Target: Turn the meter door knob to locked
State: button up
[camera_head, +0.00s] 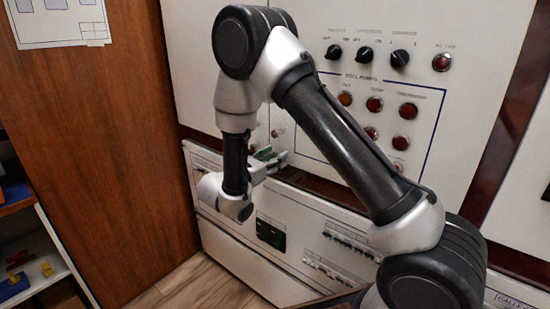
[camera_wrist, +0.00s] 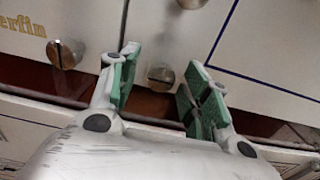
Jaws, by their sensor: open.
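My gripper (camera_wrist: 162,72) is open, its two green-padded fingers spread apart. A round silver knob (camera_wrist: 160,76) shows between the fingers in the wrist view, on the lower edge of a white panel. I cannot tell whether the fingers touch it. A second silver knob (camera_wrist: 65,54) sits to the left, outside the fingers, below gold lettering. No label shows which one is the meter door knob. In the head view my gripper (camera_head: 268,160) is at the lower left of the white panel (camera_head: 440,185), and small pale round shapes show just above it.
The panel carries black selector knobs (camera_head: 365,53) and several red lamps (camera_head: 403,141). Below it a sloped white console (camera_head: 290,225) has rows of switches. A brown wooden side (camera_head: 110,150) stands at the left, beside a shelf with coloured items.

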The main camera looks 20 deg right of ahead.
jog(key=shift+w+d, duration=0.2)
jog(key=shift+d, duration=0.1)
grip_shut()
